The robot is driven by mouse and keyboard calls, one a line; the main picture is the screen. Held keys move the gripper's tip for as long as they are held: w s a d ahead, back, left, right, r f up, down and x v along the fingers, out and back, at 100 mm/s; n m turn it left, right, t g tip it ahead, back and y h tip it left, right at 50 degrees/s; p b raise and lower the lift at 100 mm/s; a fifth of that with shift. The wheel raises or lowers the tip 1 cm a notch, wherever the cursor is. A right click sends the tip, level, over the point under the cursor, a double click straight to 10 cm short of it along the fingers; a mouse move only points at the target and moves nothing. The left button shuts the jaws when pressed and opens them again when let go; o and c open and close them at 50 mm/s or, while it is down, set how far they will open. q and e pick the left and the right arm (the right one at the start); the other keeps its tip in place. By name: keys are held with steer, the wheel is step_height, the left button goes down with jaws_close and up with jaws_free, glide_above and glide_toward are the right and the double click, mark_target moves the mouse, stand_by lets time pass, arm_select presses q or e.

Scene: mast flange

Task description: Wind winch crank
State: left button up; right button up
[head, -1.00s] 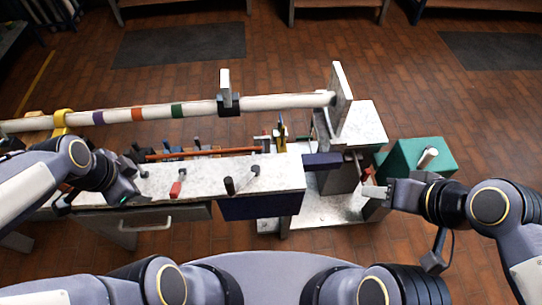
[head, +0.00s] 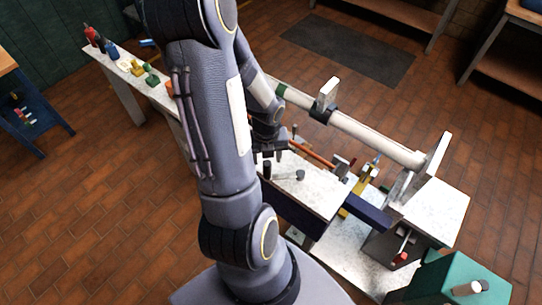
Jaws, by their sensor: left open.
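A crank with an upright black handle (head: 267,169) and a dark hub (head: 300,175) sits on the pale bench top (head: 322,196). A second crank-like lever with a red end (head: 401,257) is on the side of a grey box (head: 388,243) at the right. I cannot tell which one is the winch crank. My left gripper (head: 269,151) is open, pointing down over the bench just behind the black handle; whether it touches anything is unclear. My left forearm hides the middle of the bench. My right gripper is out of view.
A white pole (head: 372,136) with a dark clamp (head: 321,114) runs behind the bench to a pale upright plate (head: 432,163). A teal box (head: 455,280) stands at the lower right. Small coloured parts (head: 136,68) lie at the bench's far left.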

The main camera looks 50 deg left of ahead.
mark_target(267, 163)
arm_select(q)
step_height(267, 163, down, 6)
steer(key=b, duration=0.5)
steer(key=shift+f, duration=0.1)
steer(key=shift+r, duration=0.2)
steer(key=shift+c, duration=1.3)
steer(key=c, duration=0.8)
steer(key=shift+d, duration=0.15)
